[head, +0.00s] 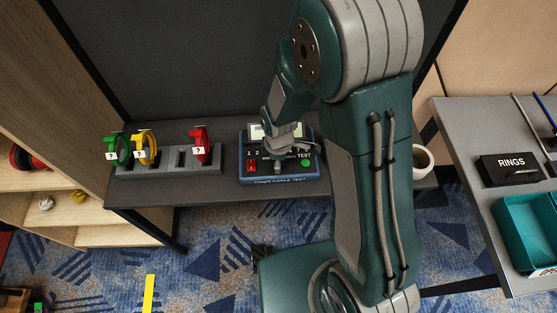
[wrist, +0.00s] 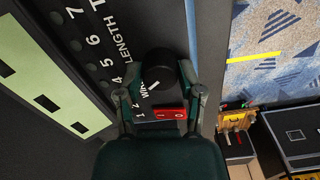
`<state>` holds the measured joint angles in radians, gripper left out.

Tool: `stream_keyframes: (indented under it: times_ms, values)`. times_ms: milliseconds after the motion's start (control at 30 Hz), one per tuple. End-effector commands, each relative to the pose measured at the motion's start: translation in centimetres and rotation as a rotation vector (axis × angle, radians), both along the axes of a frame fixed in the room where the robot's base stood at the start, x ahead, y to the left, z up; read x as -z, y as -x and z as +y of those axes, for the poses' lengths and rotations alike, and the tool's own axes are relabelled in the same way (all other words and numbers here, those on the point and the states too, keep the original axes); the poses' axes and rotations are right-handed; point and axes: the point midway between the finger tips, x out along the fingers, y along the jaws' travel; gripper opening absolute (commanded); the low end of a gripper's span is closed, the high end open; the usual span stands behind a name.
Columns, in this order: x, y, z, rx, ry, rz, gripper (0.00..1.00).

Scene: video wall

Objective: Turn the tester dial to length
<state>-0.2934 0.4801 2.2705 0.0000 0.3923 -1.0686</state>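The cable tester (head: 279,170) is a dark blue box on the grey table in the head view. Its black round dial (wrist: 162,70) shows in the wrist view, with a white pointer line slanting toward the "WIR…" label. "LENGTH" and a cut-off "T…" are printed further along the panel (wrist: 117,28). My gripper (wrist: 161,67) is over the tester, with one finger on each side of the dial. Both fingertips appear to touch the dial's sides. In the head view my gripper hides the dial and part of the panel.
A red rocker switch (wrist: 168,114) sits close to the dial. Green, yellow and red cable coils (head: 200,145) stand in a rack left of the tester. A white mug (head: 422,160) stands right of my arm. A table with a RINGS box (head: 508,168) is at the right.

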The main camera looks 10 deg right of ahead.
Motion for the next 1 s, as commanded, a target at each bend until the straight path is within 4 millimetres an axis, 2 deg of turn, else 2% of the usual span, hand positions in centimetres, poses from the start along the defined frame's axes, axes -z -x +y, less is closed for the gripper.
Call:
stream_keyframes:
  times_ms: [67,533,1000]
  values:
    - [-0.02,-0.04,-0.03,0.0,-0.001,-0.002,0.0]
    - [0.0,-0.05,-0.11,0.066,-0.001,-0.001,0.0]
    - [0.02,-0.02,-0.18,0.447,0.0,-0.001,0.0]
